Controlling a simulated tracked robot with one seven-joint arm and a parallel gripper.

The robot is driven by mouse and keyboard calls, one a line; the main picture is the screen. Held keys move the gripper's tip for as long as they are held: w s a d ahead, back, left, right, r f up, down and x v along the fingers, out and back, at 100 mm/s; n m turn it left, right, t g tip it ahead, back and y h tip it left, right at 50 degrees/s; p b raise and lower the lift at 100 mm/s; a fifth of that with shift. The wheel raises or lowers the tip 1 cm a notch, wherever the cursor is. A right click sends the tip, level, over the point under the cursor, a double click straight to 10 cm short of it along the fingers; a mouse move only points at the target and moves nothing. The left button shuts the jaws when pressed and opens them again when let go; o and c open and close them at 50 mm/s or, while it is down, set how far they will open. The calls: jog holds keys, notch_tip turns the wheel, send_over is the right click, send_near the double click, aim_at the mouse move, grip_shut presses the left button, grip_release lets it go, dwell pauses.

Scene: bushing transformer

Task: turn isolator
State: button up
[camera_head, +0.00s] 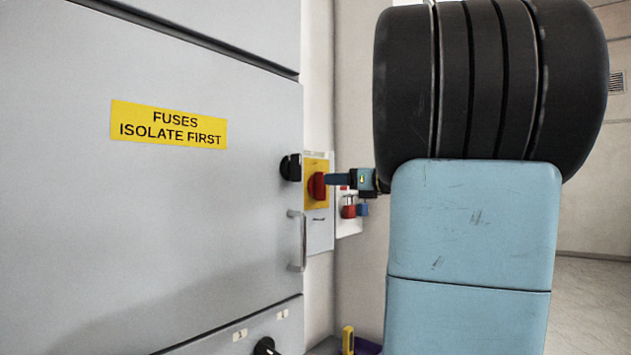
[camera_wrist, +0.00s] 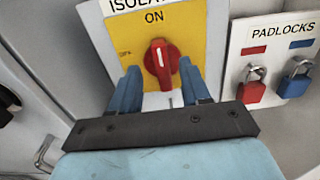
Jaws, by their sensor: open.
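The isolator is a red rotary knob (camera_wrist: 161,63) on a yellow plate (camera_wrist: 188,28) marked ON, with a white line on the knob pointing up in the wrist view. In the head view the red knob (camera_head: 317,186) sits on the side panel beyond the grey cabinet. My gripper (camera_wrist: 158,84) has its two blue fingers apart, one at each lower side of the knob. In the head view my gripper (camera_head: 335,180) reaches the knob from the right. I cannot tell whether the fingers touch it.
A PADLOCKS board (camera_wrist: 277,40) with a red padlock (camera_wrist: 253,87) and a blue padlock (camera_wrist: 295,80) hangs right of the isolator. A black knob (camera_head: 290,167) and a metal handle (camera_head: 298,240) stick out at the left. A yellow tool (camera_head: 348,340) stands below.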

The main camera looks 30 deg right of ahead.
aim_at(319, 186)
jog(key=shift+x, duration=1.75)
